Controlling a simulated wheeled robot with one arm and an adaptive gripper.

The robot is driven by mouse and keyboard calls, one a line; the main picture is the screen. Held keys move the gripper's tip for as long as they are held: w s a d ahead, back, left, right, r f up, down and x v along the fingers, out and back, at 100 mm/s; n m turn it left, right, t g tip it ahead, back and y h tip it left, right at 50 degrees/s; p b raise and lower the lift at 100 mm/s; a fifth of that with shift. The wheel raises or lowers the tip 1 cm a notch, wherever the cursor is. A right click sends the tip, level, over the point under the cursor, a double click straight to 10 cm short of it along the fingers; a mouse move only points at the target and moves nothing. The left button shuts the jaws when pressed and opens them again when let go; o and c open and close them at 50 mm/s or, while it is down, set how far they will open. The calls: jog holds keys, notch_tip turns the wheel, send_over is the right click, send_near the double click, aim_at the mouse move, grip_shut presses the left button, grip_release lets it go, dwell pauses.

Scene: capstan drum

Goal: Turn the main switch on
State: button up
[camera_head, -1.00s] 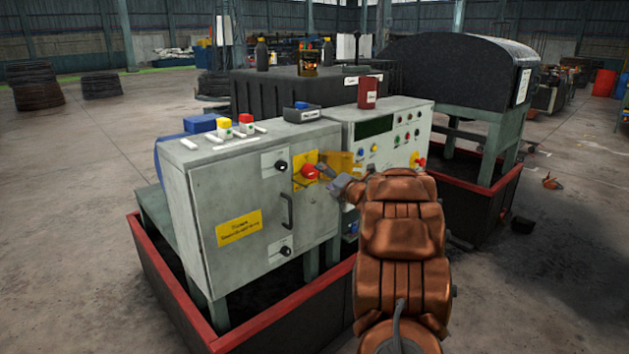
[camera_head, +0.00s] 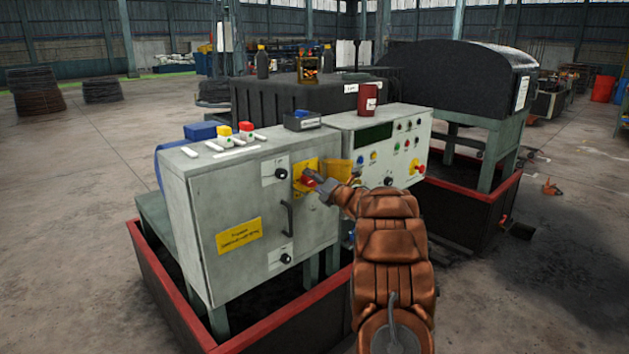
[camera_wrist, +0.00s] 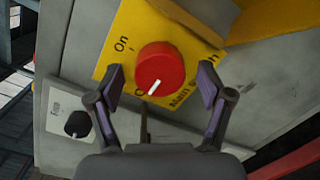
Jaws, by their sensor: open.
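The main switch is a round red knob (camera_wrist: 160,69) on a yellow plate (camera_wrist: 124,28) on the grey cabinet's front. In the wrist view "On" is printed at the plate's upper left, and lettering below the knob is partly covered. The knob's white mark points down and left, toward the partly hidden lettering. My gripper (camera_wrist: 162,85) is open, with one finger on each side of the knob and a visible gap to both. In the head view the knob (camera_head: 308,179) shows beside my gripper (camera_head: 322,187), which partly covers the plate.
A black knob (camera_wrist: 77,124) sits on the cabinet (camera_head: 207,196) beside the yellow plate. A yellow flap (camera_wrist: 270,18) sticks out close to my gripper. A cabinet handle (camera_head: 287,219) is below the switch. A control panel (camera_head: 374,137) with buttons stands to the right.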

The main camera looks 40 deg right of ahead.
jog(key=shift+w+r, duration=0.1)
jog(key=shift+w, duration=0.05)
jog(key=shift+c, duration=0.3)
jog(key=c, duration=1.1)
jog(key=m+p, duration=0.5)
jog(key=p, duration=0.1)
jog(key=m+y+p, duration=0.1)
jog(key=m+p, duration=0.5)
jog(key=p, duration=0.1)
jog(key=m+g+y+p, duration=0.1)
jog(key=m+p, duration=0.4)
jog(key=p, duration=0.1)
jog(key=shift+d+m, duration=0.25)
jog(key=shift+m, duration=0.05)
jog(key=shift+p, duration=0.35)
